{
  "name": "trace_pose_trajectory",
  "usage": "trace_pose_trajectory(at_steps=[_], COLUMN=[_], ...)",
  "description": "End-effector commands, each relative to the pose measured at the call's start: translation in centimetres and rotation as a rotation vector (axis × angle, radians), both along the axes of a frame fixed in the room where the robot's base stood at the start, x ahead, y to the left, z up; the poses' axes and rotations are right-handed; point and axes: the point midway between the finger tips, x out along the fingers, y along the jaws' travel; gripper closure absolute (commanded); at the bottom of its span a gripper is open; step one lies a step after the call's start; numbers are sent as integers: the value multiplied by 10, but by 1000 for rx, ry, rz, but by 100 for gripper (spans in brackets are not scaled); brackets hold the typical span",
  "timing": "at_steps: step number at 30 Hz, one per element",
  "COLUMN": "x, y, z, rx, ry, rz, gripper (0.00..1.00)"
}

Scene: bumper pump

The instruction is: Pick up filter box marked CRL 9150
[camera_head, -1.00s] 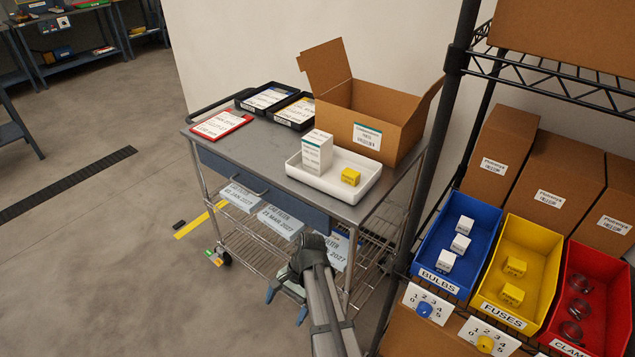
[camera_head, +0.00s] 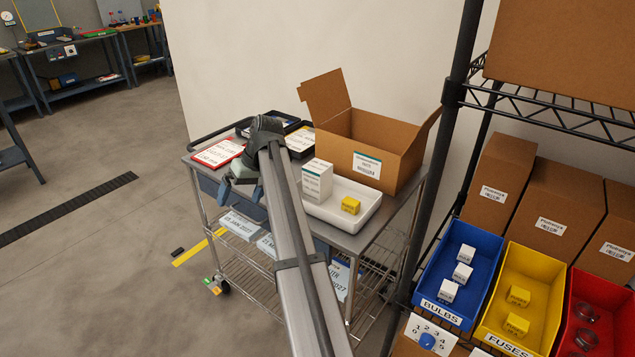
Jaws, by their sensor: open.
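My gripper (camera_head: 240,190) is open, with blue fingertips pointing down, at the front left edge of the cart's top. I see nothing held between the fingers. A white box with a teal stripe and printed label (camera_head: 317,182) stands upright in a white tray (camera_head: 345,222), right of my gripper; its print is too small to read. Pale labelled filter boxes lie on the cart's lower wire shelf: one at left (camera_head: 239,225), one at right (camera_head: 339,277), and one between them partly hidden by my arm. I cannot make out CRL 9150 on any box.
The cart (camera_head: 345,243) also carries a small yellow box (camera_head: 350,205), an open cardboard box (camera_head: 385,150), a red clipboard (camera_head: 217,153) and black trays (camera_head: 299,141). A rack post (camera_head: 452,120) and blue (camera_head: 445,301) and yellow bins stand at right.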

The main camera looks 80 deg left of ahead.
Motion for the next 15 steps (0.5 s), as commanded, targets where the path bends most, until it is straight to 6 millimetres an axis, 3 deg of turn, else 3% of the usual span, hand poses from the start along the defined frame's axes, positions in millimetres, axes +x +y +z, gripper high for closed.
trace_pose_trajectory(at_steps=[1,4,9,12,15], x=[26,86,175,213,239], y=[37,73,86,85,83], z=[15,40,73,87,95], rx=[69,201,319,353,370], ry=[7,-11,-92,-137,-167], rz=[34,112,186,211,226], gripper=[0,0,0,0,0])
